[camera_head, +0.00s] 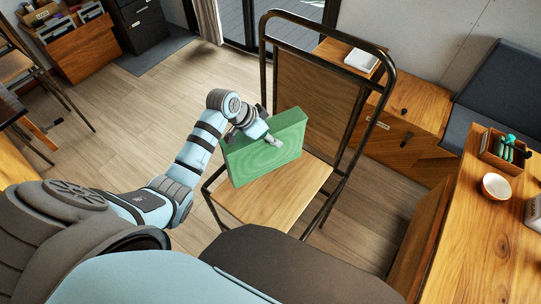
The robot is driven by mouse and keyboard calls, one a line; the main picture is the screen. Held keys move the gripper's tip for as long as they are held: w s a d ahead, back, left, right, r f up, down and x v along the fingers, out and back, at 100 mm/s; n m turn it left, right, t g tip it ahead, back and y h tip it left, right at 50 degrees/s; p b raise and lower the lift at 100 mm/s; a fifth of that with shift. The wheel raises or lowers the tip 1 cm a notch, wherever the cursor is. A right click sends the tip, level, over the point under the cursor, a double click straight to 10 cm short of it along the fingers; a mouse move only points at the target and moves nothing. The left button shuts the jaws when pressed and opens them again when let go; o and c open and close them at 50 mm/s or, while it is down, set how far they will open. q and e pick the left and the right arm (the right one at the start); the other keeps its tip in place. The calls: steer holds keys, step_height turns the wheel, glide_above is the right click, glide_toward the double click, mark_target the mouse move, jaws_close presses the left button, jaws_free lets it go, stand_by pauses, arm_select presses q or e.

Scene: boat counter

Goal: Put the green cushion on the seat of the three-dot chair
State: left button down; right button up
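The green cushion (264,156) stands on edge, tilted, over the wooden seat (285,200) of a dark metal-framed chair (302,95). My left gripper (270,139) is at the cushion's upper edge and shut on it. One finger shows on the near face; the far finger is hidden. I cannot tell whether the cushion's lower edge touches the seat. No dots show on the visible parts of the chair, so I cannot tell its mark. My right gripper is not in view.
A wooden counter (490,250) with a bowl (496,186) and a small box (503,150) is at the right. Wooden drawers (405,135) stand behind the chair. Another chair (25,75) is at the far left. The floor (140,120) left of the chair is clear.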

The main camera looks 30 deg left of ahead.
mark_target(250, 141)
arm_select(q)
step_height(250, 141, down, 9)
steer(key=shift+b, duration=0.8)
steer(key=shift+f, duration=0.1)
steer(key=c, duration=0.8)
jaws_free()
steer(key=shift+o, duration=0.2)
steer(key=shift+r, duration=0.35)
steer(key=p+v, duration=0.3)
steer(key=v, duration=0.8)
steer(key=shift+s+a+r, duration=0.1)
steer(key=shift+s+r, duration=0.05)
steer(key=shift+r, duration=0.1)
